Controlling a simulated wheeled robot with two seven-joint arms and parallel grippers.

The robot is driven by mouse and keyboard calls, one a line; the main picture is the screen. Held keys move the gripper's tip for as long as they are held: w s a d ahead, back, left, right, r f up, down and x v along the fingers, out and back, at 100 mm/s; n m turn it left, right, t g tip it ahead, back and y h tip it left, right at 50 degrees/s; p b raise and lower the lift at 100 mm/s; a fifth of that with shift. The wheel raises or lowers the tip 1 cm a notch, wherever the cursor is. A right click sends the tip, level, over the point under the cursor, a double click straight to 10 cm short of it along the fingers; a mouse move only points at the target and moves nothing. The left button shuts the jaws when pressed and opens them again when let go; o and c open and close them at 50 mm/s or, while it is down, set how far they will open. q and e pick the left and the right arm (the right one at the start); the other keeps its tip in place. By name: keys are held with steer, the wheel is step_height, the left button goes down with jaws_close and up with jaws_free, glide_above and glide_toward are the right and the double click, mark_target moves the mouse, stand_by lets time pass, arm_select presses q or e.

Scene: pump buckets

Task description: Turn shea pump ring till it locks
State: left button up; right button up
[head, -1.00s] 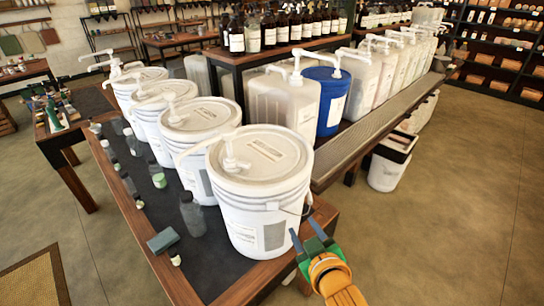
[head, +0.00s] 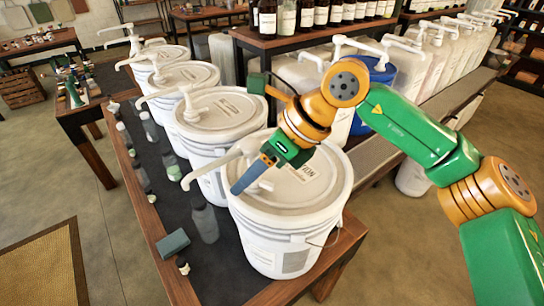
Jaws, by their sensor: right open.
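The nearest white bucket (head: 290,245) stands at the front of the table, with a white pump (head: 222,158) whose spout points left. The lettering on its lid is only partly readable, so I cannot tell whether it is the shea one. My right gripper (head: 246,180) is open, pointing down and left over this lid. One blue-grey finger shows in front of the pump. The gripper hides much of the pump's base and ring, and I cannot tell whether it touches them. My left gripper is not in view.
More white pump buckets (head: 218,112) stand in a row behind. A blue container (head: 375,75) and white jugs (head: 425,70) line the right side.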

mark_target(271, 185)
steer(key=d+h, duration=0.1)
steer(key=w+d+f+t+h+p, duration=0.1)
steer(key=d, duration=0.1)
steer(key=w+d+f+h+p, duration=0.1)
steer(key=d, duration=0.1)
steer(key=shift+w+d+f+m, duration=0.1)
steer(key=shift+w+m, duration=0.1)
steer(key=shift+m, duration=0.1)
steer(key=x, duration=0.1)
steer(key=p+x, duration=0.1)
steer(key=shift+w+f, duration=0.65)
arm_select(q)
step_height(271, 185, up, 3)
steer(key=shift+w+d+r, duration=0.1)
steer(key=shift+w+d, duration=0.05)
arm_select(e)
steer(key=shift+s+r+t, duration=0.1)
steer(key=shift+s+t, duration=0.1)
steer(key=shift+t, duration=0.1)
jaws_close()
